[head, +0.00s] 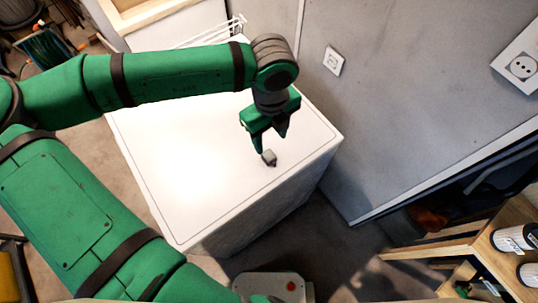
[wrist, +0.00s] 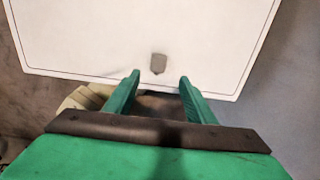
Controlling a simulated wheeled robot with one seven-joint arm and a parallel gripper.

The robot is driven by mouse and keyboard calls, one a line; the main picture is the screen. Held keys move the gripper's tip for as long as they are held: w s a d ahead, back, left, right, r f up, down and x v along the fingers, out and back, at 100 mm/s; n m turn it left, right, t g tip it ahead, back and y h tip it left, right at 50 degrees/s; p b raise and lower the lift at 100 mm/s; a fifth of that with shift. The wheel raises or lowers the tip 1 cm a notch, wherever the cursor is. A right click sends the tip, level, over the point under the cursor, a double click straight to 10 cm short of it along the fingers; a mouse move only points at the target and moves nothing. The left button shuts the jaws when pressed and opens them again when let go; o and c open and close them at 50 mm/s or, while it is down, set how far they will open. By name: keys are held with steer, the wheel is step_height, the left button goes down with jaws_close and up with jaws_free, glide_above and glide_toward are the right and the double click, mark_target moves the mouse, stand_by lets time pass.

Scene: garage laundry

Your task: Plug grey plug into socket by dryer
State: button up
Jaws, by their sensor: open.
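A small grey plug (head: 269,157) lies on the white top of the dryer (head: 180,170), near its right part. My gripper (head: 271,143) is open just above the plug, pointing down. In the wrist view the plug (wrist: 158,63) shows just beyond the gap between the two green fingers (wrist: 160,76), not between them. A white wall socket (head: 522,67) with a round recess and two holes is at the upper right. A smaller white wall plate (head: 333,60) is on the grey wall just behind the dryer; its face is too small to read surely.
The rest of the dryer top is bare. A white wire rack (head: 205,35) stands at its back edge. A wooden shelf (head: 440,250) with white containers (head: 515,237) is at the lower right. A coiled green hose (head: 45,50) is at the upper left.

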glide_above(269, 155)
steer(key=shift+w+d+f, duration=0.1)
steer(key=shift+d+f, duration=0.05)
steer(key=shift+f, duration=1.05)
steer(key=shift+d+f, duration=0.15)
steer(key=shift+f, duration=1)
steer(key=shift+a+f, duration=0.15)
steer(key=shift+f, duration=1.15)
steer(key=shift+a+f, duration=0.15)
steer(key=shift+f, duration=1.15)
steer(key=c, duration=1.1)
